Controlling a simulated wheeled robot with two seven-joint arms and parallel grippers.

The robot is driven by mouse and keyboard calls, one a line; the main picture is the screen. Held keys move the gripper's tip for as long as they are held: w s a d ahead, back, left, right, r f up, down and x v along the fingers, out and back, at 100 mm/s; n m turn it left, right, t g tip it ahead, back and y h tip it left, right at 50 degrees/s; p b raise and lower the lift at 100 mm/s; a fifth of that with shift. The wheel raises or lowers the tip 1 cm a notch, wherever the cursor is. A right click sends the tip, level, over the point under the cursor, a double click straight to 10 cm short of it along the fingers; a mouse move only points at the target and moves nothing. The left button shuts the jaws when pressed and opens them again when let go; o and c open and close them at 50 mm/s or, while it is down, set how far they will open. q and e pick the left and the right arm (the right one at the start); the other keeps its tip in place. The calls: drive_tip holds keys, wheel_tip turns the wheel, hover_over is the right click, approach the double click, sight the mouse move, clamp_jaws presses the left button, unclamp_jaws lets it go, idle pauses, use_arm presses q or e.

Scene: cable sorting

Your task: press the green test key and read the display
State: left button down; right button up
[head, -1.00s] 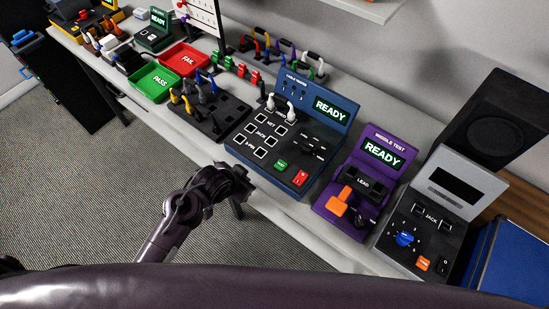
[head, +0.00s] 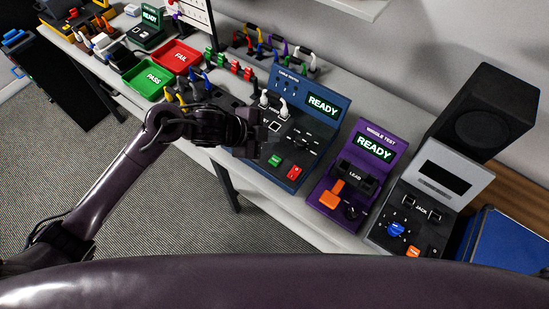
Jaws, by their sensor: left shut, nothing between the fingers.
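The blue cable tester (head: 290,183) stands on the bench in the middle of the head view. Its green test key (head: 274,160) shows on the lower front panel, left of a red switch (head: 294,172). Its display (head: 322,106) reads READY. White plugs (head: 283,108) sit in its upper sockets. My left gripper (head: 262,142) is shut and empty, over the left part of the tester panel, just above and left of the green key in the picture. It hides most of the left sockets. I cannot tell its height above the panel. My right gripper is not in view.
Right of it stand a purple wiggle tester (head: 322,217) with a READY display and a grey jack tester (head: 448,200). Green PASS (head: 149,78) and red FAIL (head: 181,57) trays lie to the left. Cables on stands (head: 284,62) line the back. A black speaker (head: 482,112) stands at right.

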use_arm(q)
drive_tip(key=shift+f, duration=0.1)
drive_tip(key=b, duration=0.8)
hover_over(271, 162)
wheel_tip(271, 162, down, 8)
drive_tip(key=shift+r, duration=0.15)
drive_tip(key=shift+f, duration=0.45)
idle(1.1)
drive_tip(key=shift+f+b, duration=0.35)
drive_tip(key=shift+f, duration=0.05)
drive_tip(key=shift+f, duration=0.4)
idle(0.5)
drive_tip(key=shift+r, duration=0.1)
drive_tip(key=shift+r+p, duration=0.65)
drive_tip(key=shift+r, duration=0.05)
